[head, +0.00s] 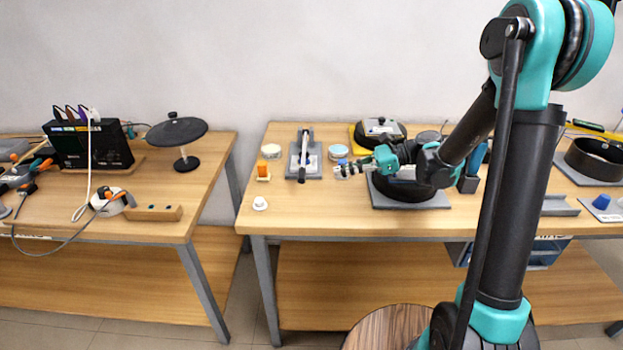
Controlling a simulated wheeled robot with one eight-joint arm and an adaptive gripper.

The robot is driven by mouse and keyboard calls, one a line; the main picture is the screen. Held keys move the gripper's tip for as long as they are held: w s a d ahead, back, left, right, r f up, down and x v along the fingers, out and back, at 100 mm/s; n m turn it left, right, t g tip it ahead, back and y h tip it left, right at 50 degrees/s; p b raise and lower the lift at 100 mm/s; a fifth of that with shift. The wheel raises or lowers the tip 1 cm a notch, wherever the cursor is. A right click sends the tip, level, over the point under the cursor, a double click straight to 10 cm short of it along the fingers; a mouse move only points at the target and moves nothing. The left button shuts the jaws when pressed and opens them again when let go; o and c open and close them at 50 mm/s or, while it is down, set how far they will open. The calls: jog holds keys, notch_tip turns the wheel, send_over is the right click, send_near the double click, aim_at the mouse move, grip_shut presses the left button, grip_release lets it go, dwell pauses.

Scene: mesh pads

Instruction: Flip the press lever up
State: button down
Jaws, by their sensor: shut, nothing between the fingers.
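The press (293,168) has a grey base plate and stands on the left part of the right-hand table. Its dark lever (303,155) runs along the plate from back to front, with a pale section near its far end. The lever's exact tilt is hard to tell at this size. My gripper (340,172) is shut and empty, pointing left, to the right of the press and apart from it. A small blue-topped thing (342,162) shows right behind the fingertips. I cannot tell whether they touch.
A round black pot-like thing (408,191) on a grey pad lies under my wrist. An orange-topped block (263,167) and a white knob (260,203) stand left of the press. A white tub (338,152) stands behind my gripper. The table front before the press is clear.

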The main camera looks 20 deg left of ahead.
jog(key=shift+a, duration=0.1)
jog(key=x, duration=0.9)
jog(key=shift+s+a+f, duration=0.15)
jog(key=shift+a+f, duration=0.05)
jog(key=shift+a, duration=0.1)
jog(key=shift+r, duration=0.1)
